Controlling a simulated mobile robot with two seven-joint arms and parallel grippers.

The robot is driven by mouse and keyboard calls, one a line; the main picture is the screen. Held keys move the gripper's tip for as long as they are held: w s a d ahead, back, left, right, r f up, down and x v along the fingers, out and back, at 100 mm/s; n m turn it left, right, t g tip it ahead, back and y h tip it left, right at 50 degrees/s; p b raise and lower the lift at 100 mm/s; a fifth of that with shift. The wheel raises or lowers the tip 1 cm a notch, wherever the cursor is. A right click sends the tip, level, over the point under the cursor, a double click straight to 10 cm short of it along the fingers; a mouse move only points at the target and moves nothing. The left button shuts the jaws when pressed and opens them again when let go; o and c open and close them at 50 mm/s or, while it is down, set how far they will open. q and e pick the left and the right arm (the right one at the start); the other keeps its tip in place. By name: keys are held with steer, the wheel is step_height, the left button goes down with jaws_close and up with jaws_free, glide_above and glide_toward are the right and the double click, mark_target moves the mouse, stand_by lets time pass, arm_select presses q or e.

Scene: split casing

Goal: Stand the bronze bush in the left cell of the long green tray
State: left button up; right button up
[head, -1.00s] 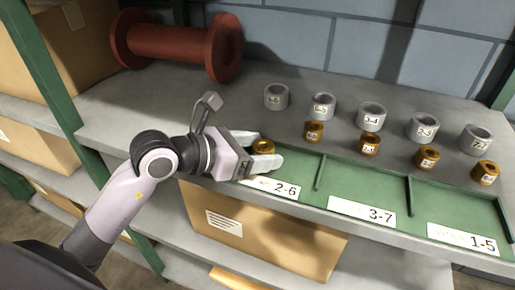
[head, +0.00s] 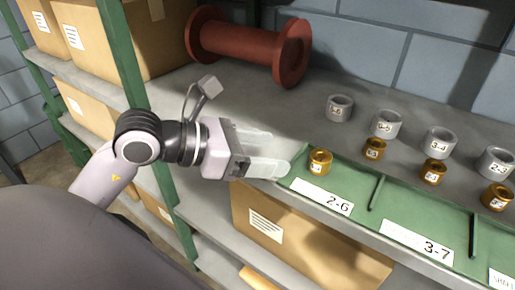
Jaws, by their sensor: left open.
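A bronze bush (head: 320,161) stands upright in the left cell of the long green tray (head: 408,212), near that cell's back left corner. The cell's front label reads 2-6. My left gripper (head: 277,153) is open and empty just left of the bush, its fingers pointing at it and apart from it. The gripper covers a little of the shelf by the tray's left end. My right gripper is not in view.
Several grey rings (head: 387,124) stand on the shelf behind the tray, with more bronze bushes (head: 374,149) in front of them. A red spool (head: 250,45) lies at the back.

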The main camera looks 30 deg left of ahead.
arm_select(q)
steer(key=shift+s+a+r, duration=0.25)
steer(key=shift+s+a, duration=0.1)
steer(key=shift+s, duration=0.1)
stand_by(0.5)
